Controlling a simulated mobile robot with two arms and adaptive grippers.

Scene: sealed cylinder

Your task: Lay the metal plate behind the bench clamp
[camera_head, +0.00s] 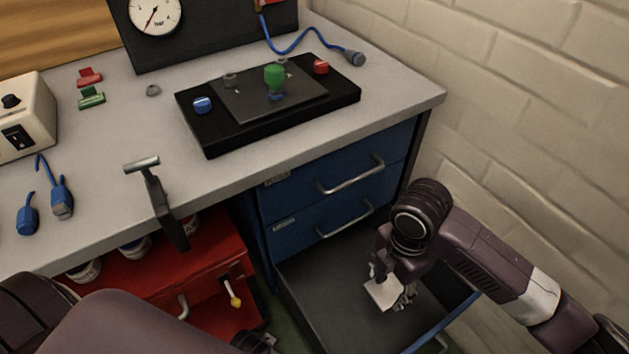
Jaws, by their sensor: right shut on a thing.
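The metal plate (384,294) is a small, pale, flat piece at my right gripper (381,276), over the open bottom drawer at the lower right. The right gripper points down and is shut on the plate. Its fingers are partly hidden by the wrist. The bench clamp (158,197) grips the front edge of the grey bench at left, with its T-shaped handle above the top and its dark bar hanging below. My left arm crosses the bottom left corner, and its gripper does not show clearly.
The open drawer (322,310) sits under two shut blue drawers (335,180). A black panel (213,141) with coloured knobs lies on the bench. Blue connectors (61,199) lie left of the clamp. Bare bench (130,125) lies behind it. A brick wall stands at right, a red toolbox (205,268) below the bench.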

